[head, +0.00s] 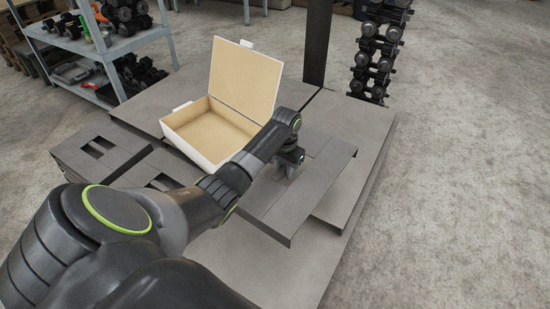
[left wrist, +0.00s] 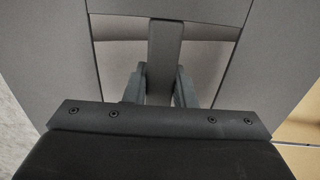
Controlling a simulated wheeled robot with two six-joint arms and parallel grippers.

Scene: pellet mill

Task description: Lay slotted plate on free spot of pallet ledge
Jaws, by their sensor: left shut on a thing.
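The grey slotted plate (head: 308,195) is in my left gripper (head: 290,163), over the right part of the grey pallet ledge (head: 265,275). In the left wrist view the fingers (left wrist: 161,88) are closed on both sides of the narrow bar (left wrist: 166,50) between the plate's two slots. The plate looks roughly level; I cannot tell whether it touches what is below. A flat grey piece (head: 347,192) shows under its right edge. My right gripper is not in view.
An open white box (head: 190,143) with a tan lining stands behind my left arm. More slotted grey plates (head: 80,168) lie at the left. A dark post (head: 317,45) rises behind. Shelving (head: 105,48) and a dumbbell rack (head: 378,55) stand farther back.

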